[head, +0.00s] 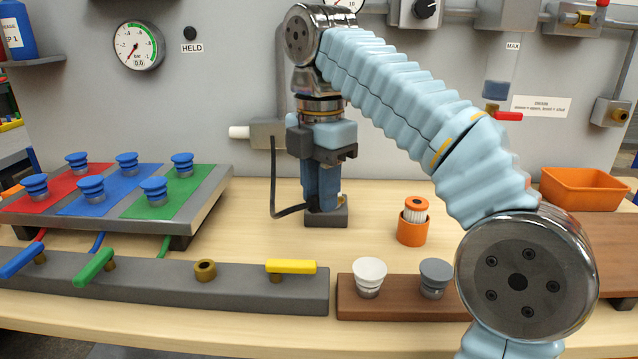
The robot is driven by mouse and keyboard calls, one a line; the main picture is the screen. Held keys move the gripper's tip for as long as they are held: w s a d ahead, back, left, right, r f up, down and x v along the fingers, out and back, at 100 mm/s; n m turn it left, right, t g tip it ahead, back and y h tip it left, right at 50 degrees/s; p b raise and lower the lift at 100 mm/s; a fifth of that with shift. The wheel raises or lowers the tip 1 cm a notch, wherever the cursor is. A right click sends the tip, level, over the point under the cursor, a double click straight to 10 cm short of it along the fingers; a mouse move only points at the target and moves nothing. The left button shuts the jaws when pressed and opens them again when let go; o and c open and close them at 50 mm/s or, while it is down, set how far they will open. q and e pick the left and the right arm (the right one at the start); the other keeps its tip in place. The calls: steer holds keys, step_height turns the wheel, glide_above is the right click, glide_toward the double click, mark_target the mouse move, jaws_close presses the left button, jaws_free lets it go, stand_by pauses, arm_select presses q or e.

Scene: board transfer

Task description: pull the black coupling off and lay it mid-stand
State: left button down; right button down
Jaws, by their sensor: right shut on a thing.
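My right gripper (324,205) points straight down, and its blue fingers are shut at the top of a small dark grey block (327,219) on the table. The black coupling between the fingers is almost wholly hidden by them. A black hose (276,205) hangs from a grey wall box (265,133) and loops to the foot of the fingers. A brown wooden stand (391,308) lies at the front, with a white cup (369,275) and a grey cup (435,277) on it. My right arm covers its right end. My left gripper is not in view.
A tilted grey rack (196,214) with red, blue and green boards under blue suction cups stands left. A grey valve bar (180,292) with coloured levers lies in front. An orange holder (411,231) stands right of the gripper; an orange bin (583,190) is far right.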

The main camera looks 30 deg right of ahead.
steer(key=shift+f, duration=3.35)
steer(key=c, duration=0.8)
jaws_free()
steer(key=shift+r, duration=0.15)
